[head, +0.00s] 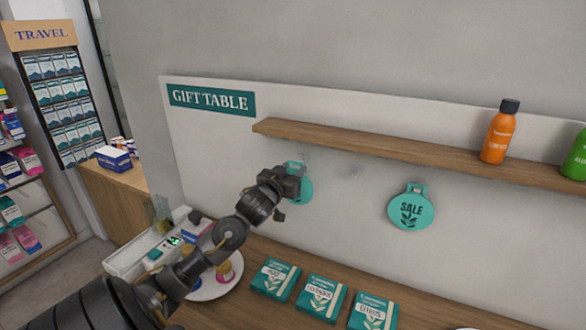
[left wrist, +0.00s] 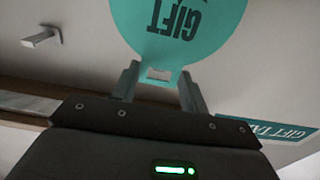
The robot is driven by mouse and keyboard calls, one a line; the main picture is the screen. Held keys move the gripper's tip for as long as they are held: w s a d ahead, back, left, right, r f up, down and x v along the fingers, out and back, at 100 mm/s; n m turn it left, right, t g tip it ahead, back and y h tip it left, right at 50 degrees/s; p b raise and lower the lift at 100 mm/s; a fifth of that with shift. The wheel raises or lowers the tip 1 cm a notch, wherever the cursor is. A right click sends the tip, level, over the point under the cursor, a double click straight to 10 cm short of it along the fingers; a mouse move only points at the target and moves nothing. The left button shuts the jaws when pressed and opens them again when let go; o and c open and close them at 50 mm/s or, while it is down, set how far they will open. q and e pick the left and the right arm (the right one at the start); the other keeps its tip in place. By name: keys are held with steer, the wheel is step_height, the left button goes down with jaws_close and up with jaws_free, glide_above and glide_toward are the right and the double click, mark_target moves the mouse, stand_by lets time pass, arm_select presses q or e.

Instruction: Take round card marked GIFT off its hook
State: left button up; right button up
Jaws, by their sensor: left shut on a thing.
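The teal round card marked GIFT (left wrist: 175,25) fills the top middle of the left wrist view, its lettering upside down there. In the head view the card (head: 306,191) is partly behind my left gripper (head: 296,180), against the white back panel below the shelf. In the left wrist view my left gripper's fingers (left wrist: 160,78) are on either side of the card's narrow slotted tab, shut on it. I cannot tell whether the tab is still around its hook. A bare grey peg (left wrist: 42,38) sticks out of the panel, apart from the card. My right gripper is not in view.
A teal SALE card (head: 411,207) hangs to the right. A wooden shelf (head: 400,150) above holds an orange bottle (head: 499,133) and a green one (head: 576,156). Below, several teal boxes (head: 321,297) and a white plate (head: 215,287) stand on the wooden counter.

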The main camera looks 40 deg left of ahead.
arm_select(q)
steer(key=shift+s+d, duration=0.1)
steer(key=shift+s, duration=0.25)
